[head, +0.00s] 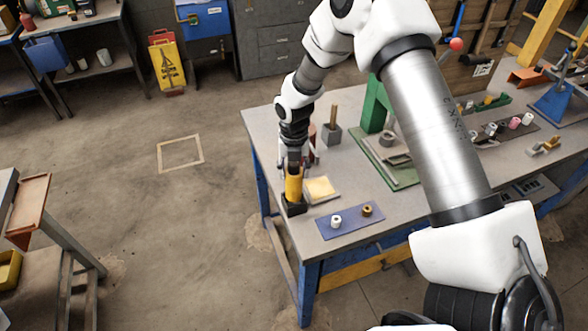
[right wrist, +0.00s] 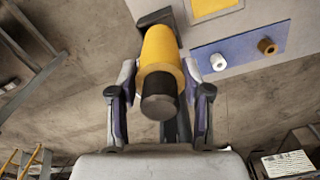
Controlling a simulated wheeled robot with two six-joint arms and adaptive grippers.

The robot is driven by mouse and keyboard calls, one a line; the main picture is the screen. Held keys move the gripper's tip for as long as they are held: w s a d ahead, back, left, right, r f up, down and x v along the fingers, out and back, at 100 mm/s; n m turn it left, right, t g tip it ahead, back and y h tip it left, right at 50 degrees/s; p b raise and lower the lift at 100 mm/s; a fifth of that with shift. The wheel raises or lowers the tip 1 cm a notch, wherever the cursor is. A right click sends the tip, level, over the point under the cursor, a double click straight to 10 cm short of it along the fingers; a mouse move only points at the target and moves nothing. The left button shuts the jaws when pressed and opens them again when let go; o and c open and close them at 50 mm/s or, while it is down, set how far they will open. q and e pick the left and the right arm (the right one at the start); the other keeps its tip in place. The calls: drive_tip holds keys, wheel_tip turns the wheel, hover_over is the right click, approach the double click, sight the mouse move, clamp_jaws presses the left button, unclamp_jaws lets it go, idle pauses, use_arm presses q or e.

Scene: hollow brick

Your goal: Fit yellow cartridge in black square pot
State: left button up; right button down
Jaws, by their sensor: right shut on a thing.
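The yellow cartridge (head: 293,186) stands roughly upright with its dark cap (right wrist: 159,98) at the top. My right gripper (head: 293,160) comes down from above and is shut on it around its upper part. In the right wrist view the fingers of my right gripper (right wrist: 161,92) flank the cartridge (right wrist: 161,50). The black square pot (head: 295,208) stands at the table's left corner, directly below the cartridge. In the right wrist view the pot (right wrist: 155,18) shows behind the cartridge's lower end. That end meets the pot's mouth; how deep it sits is hidden. My left gripper is out of view.
A tray with a yellow pad (head: 320,189) lies close right of the pot. A blue mat (head: 350,221) with a white and a brown spool lies nearer the front. A grey block with a wooden peg (head: 332,134) stands behind. The table edge is just left of the pot.

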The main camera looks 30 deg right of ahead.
drive_tip(key=shift+r, duration=0.1)
drive_tip(key=shift+f+b, duration=1.55)
drive_tip(key=shift+f, duration=1.2)
idle(0.7)
drive_tip(key=shift+c, duration=2.1)
unclamp_jaws()
drive_tip(key=shift+r, duration=0.1)
wheel_tip(320, 180, up, 12)
drive_tip(key=shift+f, duration=0.1)
